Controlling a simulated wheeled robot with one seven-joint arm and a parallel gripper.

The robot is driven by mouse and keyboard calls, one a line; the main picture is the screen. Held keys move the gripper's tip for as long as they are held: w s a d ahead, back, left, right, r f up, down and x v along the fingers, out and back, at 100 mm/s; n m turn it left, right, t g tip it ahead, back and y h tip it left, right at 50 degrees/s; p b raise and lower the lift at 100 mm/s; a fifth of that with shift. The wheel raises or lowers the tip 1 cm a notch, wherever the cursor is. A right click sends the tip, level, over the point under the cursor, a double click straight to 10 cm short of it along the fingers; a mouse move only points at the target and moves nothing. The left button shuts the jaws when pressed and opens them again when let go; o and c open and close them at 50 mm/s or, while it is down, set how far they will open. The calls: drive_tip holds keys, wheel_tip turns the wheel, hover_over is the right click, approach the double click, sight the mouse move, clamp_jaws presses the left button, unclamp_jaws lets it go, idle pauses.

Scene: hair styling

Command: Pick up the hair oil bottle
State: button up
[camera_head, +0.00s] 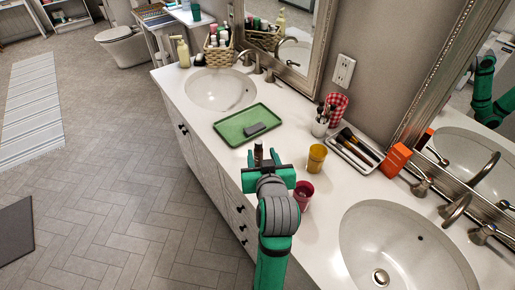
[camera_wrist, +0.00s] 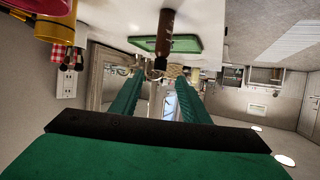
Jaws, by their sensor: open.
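The hair oil bottle, a small dark brown bottle (camera_head: 258,151) with a dark cap, stands on the white counter just in front of the green tray. It also shows in the upside-down wrist view (camera_wrist: 166,33), at top centre, with its narrow neck toward the gap between the fingers. My gripper (camera_head: 264,158) is open, with green fingers one on each side of the bottle's line in the head view. In the wrist view the fingers (camera_wrist: 160,80) are apart with nothing gripped. The bottle's lower part is partly hidden by my gripper in the head view.
A green tray (camera_head: 228,126) holding a grey item lies behind the bottle. A yellow cup (camera_head: 317,158) and a dark red cup (camera_head: 304,192) stand close at right. Brushes lie on a white tray (camera_head: 349,153). Sinks (camera_head: 222,90) (camera_head: 400,250) lie at both ends.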

sight(259, 144)
drive_tip(key=x, duration=0.3)
drive_tip(key=shift+w+d+f, duration=0.15)
drive_tip(key=shift+w+f, duration=0.05)
drive_tip(key=shift+w, duration=0.1)
drive_tip(key=shift+a+x, duration=0.1)
drive_tip(key=shift+x, duration=1.25)
drive_tip(key=shift+a+x, duration=0.15)
drive_tip(key=shift+x, duration=1.25)
drive_tip(key=shift+r, duration=0.2)
clamp_jaws()
